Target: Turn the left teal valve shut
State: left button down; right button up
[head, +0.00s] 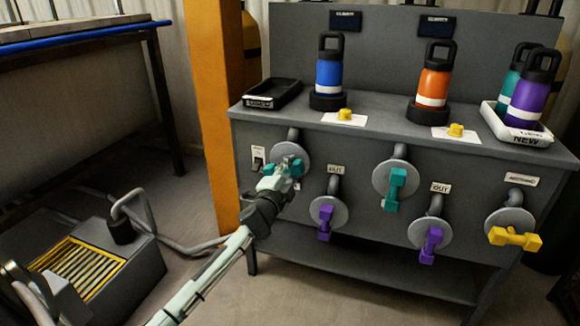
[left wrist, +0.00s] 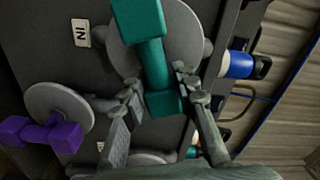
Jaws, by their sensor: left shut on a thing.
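The left teal valve (head: 297,167) is on the front of the grey tank bench, on a round grey disc at the upper left. Its handle looks roughly level in the head view, partly hidden by my gripper. In the left wrist view the teal handle (left wrist: 148,45) runs across the disc, with its near end between my fingers. My left gripper (head: 277,177) is shut on this handle; it also shows in the left wrist view (left wrist: 157,84). My right gripper is not in view.
A second teal valve (head: 396,189) hangs vertical to the right. Purple valves (head: 325,222) (head: 430,245) sit lower, and a yellow valve (head: 514,237) is at far right. Bottles stand on the bench top (head: 385,112). An orange post (head: 212,100) rises close left.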

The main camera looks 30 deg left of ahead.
pick_arm(q)
jog(key=m, duration=0.1)
jog(key=f+m, duration=0.1)
jog(key=m, duration=0.1)
jog(key=shift+d+m, duration=0.2)
jog(key=shift+m, duration=0.1)
jog(key=shift+f+m, duration=0.1)
jog(key=shift+m, duration=0.2)
jog(key=c, duration=1.4)
grip_release()
jog(key=shift+s, duration=0.15)
jog(key=v, duration=1.1)
jog(key=shift+s, duration=0.35)
